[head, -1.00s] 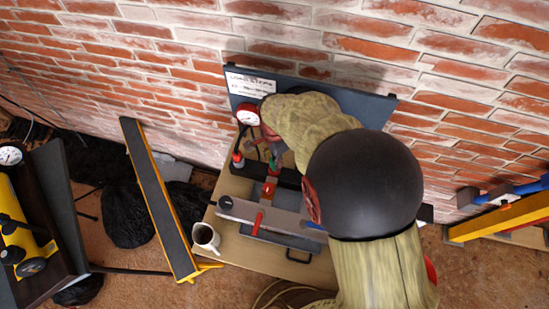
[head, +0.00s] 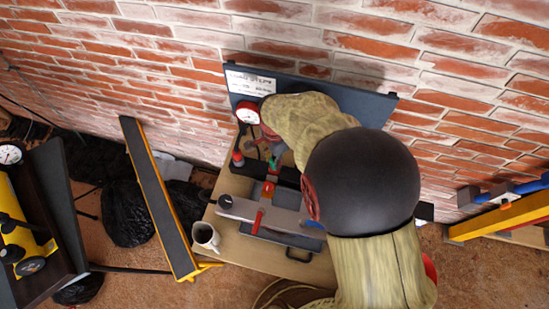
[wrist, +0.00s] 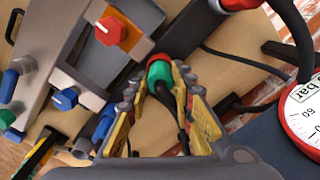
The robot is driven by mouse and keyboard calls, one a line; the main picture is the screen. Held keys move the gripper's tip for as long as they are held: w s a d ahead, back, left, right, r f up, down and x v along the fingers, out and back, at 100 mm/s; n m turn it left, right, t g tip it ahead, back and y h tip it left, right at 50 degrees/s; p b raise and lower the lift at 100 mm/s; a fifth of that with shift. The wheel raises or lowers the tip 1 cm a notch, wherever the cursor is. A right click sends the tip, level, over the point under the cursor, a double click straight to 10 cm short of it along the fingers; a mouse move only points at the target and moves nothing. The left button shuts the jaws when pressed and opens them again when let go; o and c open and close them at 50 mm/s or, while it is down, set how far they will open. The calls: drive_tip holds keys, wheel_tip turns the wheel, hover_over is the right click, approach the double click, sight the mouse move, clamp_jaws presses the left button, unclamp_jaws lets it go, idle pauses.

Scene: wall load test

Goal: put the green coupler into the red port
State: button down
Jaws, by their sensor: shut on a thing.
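The green coupler (wrist: 160,73) is between the fingertips of my gripper (wrist: 158,82), which is shut on it, in the wrist view. A black hose trails from the coupler back between the fingers. A red ring, which looks like the red port (wrist: 157,58), sits right at the coupler's far end, on a black fitting. I cannot tell whether the coupler is seated in it or only against it. In the head view the green coupler (head: 273,164) is small, beside my arm, which hides much of the bench.
A pressure gauge (head: 247,112) stands near the back panel (head: 340,94). A grey block with an orange-red knob (wrist: 110,31) and blue knobs lies beside the fingers. A mug (head: 206,237) stands at the bench's front left. A yellow-edged beam (head: 160,198) leans left of the bench.

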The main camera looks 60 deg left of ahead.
drive_tip(key=c, duration=1.5)
unclamp_jaws()
drive_tip(key=shift+o, duration=0.2)
drive_tip(key=o, duration=0.4)
drive_tip(key=shift+o, duration=0.4)
drive_tip(key=shift+r+p, duration=2.45)
drive_tip(key=shift+r, duration=1.55)
